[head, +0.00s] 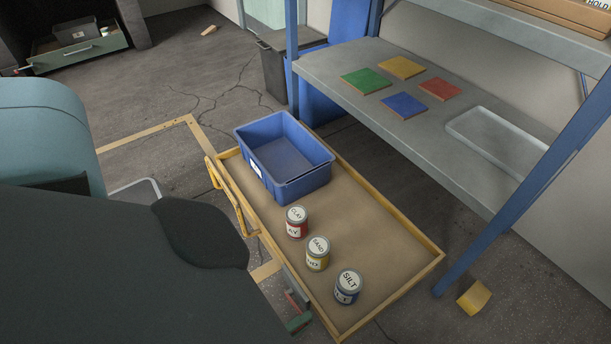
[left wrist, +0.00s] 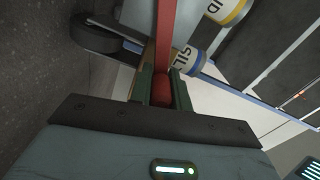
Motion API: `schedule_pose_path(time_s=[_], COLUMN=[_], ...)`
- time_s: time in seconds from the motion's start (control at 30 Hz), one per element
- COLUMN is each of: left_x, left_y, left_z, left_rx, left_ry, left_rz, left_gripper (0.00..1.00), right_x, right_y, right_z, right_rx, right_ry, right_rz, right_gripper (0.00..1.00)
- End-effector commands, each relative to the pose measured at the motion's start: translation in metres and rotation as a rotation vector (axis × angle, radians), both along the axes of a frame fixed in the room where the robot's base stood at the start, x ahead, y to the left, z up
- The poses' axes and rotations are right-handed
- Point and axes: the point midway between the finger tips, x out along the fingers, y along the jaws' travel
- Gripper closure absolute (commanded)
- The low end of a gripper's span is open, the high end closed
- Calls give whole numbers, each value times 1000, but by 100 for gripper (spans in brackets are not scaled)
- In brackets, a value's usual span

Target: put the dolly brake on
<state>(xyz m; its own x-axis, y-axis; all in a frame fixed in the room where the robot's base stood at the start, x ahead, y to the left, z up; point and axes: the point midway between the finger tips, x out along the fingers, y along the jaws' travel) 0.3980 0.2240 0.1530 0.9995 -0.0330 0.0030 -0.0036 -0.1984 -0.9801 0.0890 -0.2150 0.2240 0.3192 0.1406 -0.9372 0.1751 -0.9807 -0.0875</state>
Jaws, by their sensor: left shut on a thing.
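The dolly (head: 385,250) has a brown deck with a yellow rim and a yellow handle (head: 240,205). My left gripper (head: 298,312) is at its near edge, partly hidden by my arm. In the left wrist view, my left gripper (left wrist: 162,95) is shut on the red brake lever (left wrist: 165,35), around its rounded red end. A little of the red lever also shows in the head view (head: 293,300). A black wheel (left wrist: 97,36) is beside the lever. Whether the brake is engaged cannot be told. My right gripper is not in view.
On the deck are a blue bin (head: 310,180) and three cans: red (head: 297,229), yellow (head: 317,259) and blue (head: 347,292). A grey bench (head: 440,140) with coloured tiles stands behind. A yellow block (head: 473,298) lies on the floor at the right.

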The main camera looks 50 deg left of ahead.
Motion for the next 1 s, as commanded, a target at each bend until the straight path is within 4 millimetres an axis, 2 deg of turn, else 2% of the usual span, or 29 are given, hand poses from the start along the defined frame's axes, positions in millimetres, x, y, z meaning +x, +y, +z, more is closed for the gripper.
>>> schedule_pose_path(time_s=[0.53,0.57,0.7,1.0], left_x=[-2,-2,-1,-2], left_y=[2,2,2,1], left_z=[-3,-3,-2,-2], left_rx=[26,26,25,24], left_ry=[1,1,0,-2], left_rz=[3,3,2,1], left_gripper=[100,79,60,59], right_x=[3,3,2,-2], right_y=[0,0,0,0], right_z=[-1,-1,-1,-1], right_rx=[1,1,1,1], right_ry=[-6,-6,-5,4], right_rz=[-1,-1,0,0], right_gripper=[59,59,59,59])
